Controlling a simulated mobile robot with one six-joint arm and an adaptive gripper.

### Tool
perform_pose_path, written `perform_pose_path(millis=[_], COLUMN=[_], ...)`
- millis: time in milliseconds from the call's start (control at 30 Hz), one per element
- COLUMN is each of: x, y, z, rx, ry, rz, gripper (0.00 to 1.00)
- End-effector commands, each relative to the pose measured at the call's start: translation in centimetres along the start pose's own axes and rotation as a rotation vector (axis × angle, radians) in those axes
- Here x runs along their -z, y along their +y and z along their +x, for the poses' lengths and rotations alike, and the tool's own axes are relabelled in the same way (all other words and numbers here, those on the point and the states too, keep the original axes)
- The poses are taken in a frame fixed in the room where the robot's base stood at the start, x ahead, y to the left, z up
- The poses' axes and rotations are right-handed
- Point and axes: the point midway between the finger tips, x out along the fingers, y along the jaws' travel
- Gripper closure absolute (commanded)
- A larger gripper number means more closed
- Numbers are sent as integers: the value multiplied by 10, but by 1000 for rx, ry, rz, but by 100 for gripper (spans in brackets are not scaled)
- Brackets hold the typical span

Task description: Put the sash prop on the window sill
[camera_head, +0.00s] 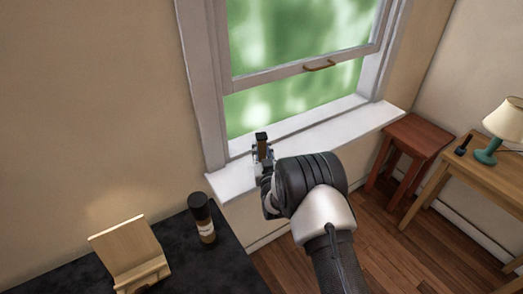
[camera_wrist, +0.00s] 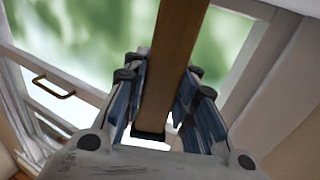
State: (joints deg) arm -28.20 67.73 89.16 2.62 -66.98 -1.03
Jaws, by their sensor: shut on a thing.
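The sash prop (camera_head: 262,144) is a brown wooden bar with a dark end. My gripper (camera_head: 262,155) is shut on it and holds it over the left part of the white window sill (camera_head: 350,127). In the wrist view the prop (camera_wrist: 172,55) runs up between the fingers of my gripper (camera_wrist: 165,110), with a dark cap low between them. I cannot tell whether the prop touches the sill. The sash (camera_head: 300,72) above is partly raised, with a brass handle (camera_head: 320,65).
A dark counter (camera_head: 180,262) at lower left bears a wooden stand (camera_head: 128,250) and a dark bottle-like jar (camera_head: 202,218). A red-brown stool (camera_head: 415,135) and a wooden table (camera_head: 475,175) with a lamp (camera_head: 488,150) stand at right. The sill's right part is clear.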

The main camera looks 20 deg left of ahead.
Motion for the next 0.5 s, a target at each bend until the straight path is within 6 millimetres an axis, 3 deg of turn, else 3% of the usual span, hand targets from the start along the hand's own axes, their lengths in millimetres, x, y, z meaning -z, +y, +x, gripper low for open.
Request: perform_pose_path(millis=[100,133,400,500], x=[-4,-4,-3,-3], y=[0,0,0,0], z=[0,0,0,0], rx=[0,0,0,0], ry=[0,-1,-1,-1], rz=[0,0,0,0], gripper=[100,74,56,54])
